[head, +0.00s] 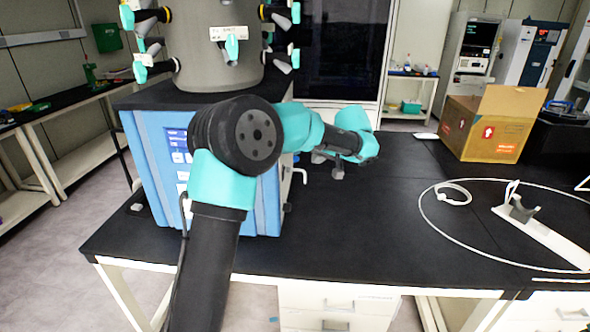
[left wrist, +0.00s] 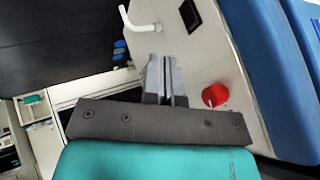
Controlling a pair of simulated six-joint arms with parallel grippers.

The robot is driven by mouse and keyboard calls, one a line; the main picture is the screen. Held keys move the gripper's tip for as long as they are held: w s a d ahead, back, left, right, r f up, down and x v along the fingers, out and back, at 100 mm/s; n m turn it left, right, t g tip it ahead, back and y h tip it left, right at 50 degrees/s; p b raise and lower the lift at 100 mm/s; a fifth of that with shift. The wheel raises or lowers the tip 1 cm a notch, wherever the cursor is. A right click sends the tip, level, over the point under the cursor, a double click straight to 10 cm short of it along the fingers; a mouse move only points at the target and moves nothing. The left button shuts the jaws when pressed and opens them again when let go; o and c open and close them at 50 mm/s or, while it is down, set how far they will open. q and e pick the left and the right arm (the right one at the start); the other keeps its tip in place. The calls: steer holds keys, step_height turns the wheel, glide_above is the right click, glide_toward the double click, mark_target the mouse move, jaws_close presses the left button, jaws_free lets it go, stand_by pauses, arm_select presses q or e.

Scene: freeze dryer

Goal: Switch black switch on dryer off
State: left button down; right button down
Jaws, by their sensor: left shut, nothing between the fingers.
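The freeze dryer (head: 150,150) stands on the black bench, with a blue front and a grey chamber on top. Its black switch (left wrist: 190,15) shows in the left wrist view on the pale side panel, near the top edge. In the head view the switch is hidden. My left gripper (head: 320,155) is at the dryer's right side. In the left wrist view the left gripper (left wrist: 165,62) is shut and empty, its fingers pointing to the side panel, below and left of the switch in the picture. My right gripper is out of view.
A red knob (left wrist: 215,95) and a white bent pipe (left wrist: 135,22) are on the side panel near the fingers.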

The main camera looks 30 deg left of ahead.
arm_select(q)
steer(key=shift+f, duration=0.1)
steer(key=a+f, duration=0.7)
steer(key=a, duration=0.2)
steer(key=shift+a, duration=0.3)
